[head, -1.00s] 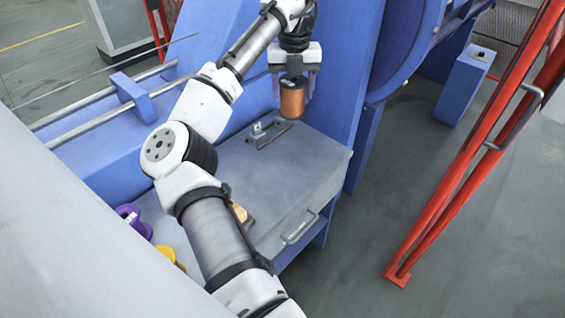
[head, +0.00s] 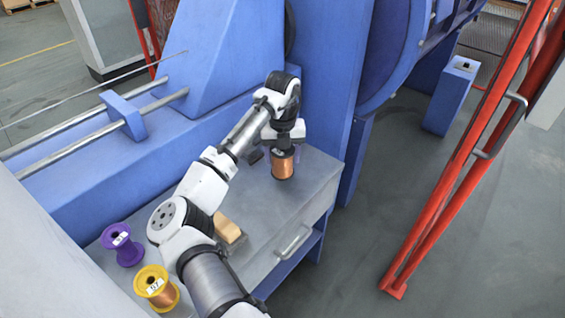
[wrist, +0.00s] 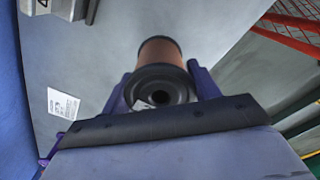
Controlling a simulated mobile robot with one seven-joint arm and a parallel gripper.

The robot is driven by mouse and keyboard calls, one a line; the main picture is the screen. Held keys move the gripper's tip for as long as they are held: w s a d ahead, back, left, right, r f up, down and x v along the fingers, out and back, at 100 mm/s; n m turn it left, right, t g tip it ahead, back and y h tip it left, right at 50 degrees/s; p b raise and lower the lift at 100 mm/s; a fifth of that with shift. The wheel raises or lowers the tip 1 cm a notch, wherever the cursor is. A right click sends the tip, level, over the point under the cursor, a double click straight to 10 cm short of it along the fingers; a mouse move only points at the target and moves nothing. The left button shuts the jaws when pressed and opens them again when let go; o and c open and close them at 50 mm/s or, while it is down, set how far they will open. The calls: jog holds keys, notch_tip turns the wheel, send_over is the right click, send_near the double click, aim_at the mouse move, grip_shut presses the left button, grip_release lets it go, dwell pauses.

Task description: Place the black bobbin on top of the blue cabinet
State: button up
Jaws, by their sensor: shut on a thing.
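The black bobbin (head: 283,165), wound with copper wire and with a black flange, is upright in my gripper (head: 284,152) in the head view. In the wrist view my gripper (wrist: 160,92) has a finger on each side of the bobbin (wrist: 160,52), whose black end faces the camera. The bobbin is over or on the grey top of a bench with a drawer (head: 320,168); I cannot tell if it touches. A blue box-shaped cabinet (head: 450,98) stands apart at the upper right, with a small item on top.
A purple bobbin (head: 122,245) and a yellow bobbin (head: 156,288) stand at the bench's left end. A tan block (head: 228,229) lies beside my arm. Blue machine walls (head: 325,75) rise behind. A red frame (head: 470,150) stands right, with open floor (head: 385,190) between.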

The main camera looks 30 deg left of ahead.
aim_at(282, 164)
jog(key=shift+f, duration=1.5)
jog(key=shift+f, duration=0.15)
jog(key=o, duration=1.6)
notch_tip(282, 164, up, 12)
jog(key=shift+r+b, duration=0.15)
jog(key=shift+b, duration=0.2)
